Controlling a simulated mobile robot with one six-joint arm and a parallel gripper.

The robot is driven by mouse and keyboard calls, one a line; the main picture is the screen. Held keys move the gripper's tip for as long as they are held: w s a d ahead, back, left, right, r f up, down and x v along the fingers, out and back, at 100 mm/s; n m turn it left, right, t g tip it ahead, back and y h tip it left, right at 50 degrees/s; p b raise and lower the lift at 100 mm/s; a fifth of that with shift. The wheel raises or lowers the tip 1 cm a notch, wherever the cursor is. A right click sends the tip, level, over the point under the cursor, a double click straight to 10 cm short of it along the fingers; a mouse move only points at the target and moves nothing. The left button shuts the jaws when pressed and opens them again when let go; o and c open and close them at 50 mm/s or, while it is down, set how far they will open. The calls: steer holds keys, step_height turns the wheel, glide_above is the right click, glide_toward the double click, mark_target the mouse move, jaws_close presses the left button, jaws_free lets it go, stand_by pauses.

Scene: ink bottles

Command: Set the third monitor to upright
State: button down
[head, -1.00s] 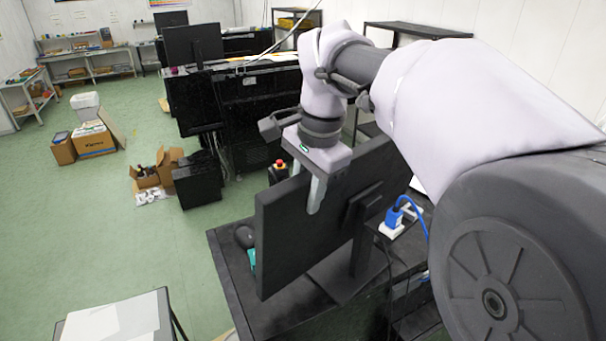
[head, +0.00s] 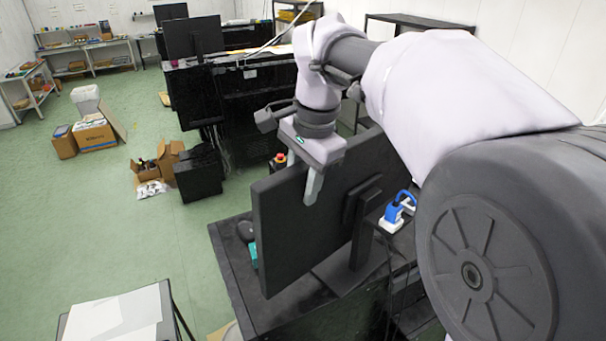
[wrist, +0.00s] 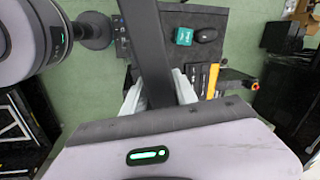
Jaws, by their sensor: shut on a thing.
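A black monitor (head: 300,230) stands on a dark desk in the head view, its back towards me. Its stand and neck (head: 361,225) show behind the panel. Its side edge slants a little, top to the left; I cannot tell the exact tilt. My gripper (head: 312,192) is shut on the monitor's top edge. One finger lies against the back; the other is hidden behind the panel. In the wrist view the monitor (wrist: 150,50) is a dark bar seen from above, between the two pale fingers of my gripper (wrist: 160,95).
A dark mouse (wrist: 205,34) and a teal item (wrist: 184,36) lie on the desk (head: 232,275) beside the monitor. A blue plug (head: 400,207) sits behind it. A red emergency button (head: 280,158) stands beyond. Another monitor (head: 194,36) and open boxes (head: 155,172) are farther off.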

steer(key=shift+w+a+r, duration=0.1)
steer(key=shift+w, duration=0.05)
stand_by(0.3)
steer(key=c, duration=1.2)
jaws_free()
steer(key=shift+w+a, duration=0.1)
steer(key=shift+o, duration=0.2)
steer(key=shift+w+a+f, duration=0.2)
steer(key=shift+w, duration=0.05)
steer(key=shift+s+d, duration=0.2)
step_height(320, 180, up, 17)
steer(key=s+d+p, duration=0.2)
steer(key=p, duration=0.2)
steer(key=shift+s, duration=0.35)
steer(key=shift+r, duration=0.1)
